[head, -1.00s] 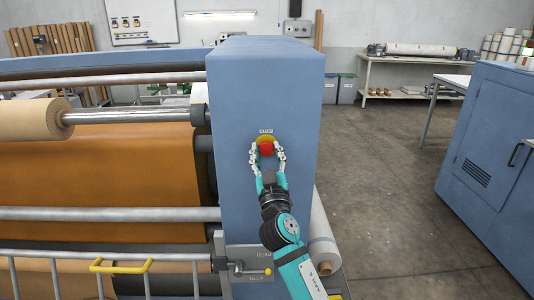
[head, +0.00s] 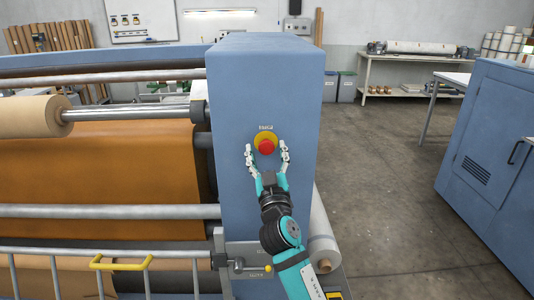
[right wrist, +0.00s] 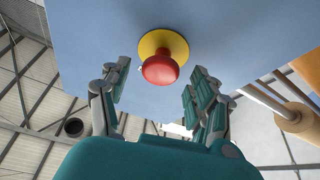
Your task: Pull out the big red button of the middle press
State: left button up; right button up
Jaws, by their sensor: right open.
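The big red button (head: 267,147) sits on a round yellow plate (head: 264,138) on the end face of the blue press housing (head: 265,90). In the right wrist view the red button (right wrist: 160,68) stands out from its yellow plate (right wrist: 164,42) on a short stem. My right gripper (head: 267,152) is open, just below the button, with its fingers apart to either side. My left gripper is not in view.
Rollers with an orange-brown sheet (head: 110,170) run left of the housing. A yellow handle (head: 120,266) and a small lever (head: 250,268) are low in front. A blue cabinet (head: 490,150) stands at right. Open floor (head: 385,190) lies between.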

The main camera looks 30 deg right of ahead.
jog(key=shift+f, duration=0.1)
jog(key=shift+s+a+f, duration=0.15)
jog(key=shift+s, duration=0.1)
jog(key=v, duration=0.7)
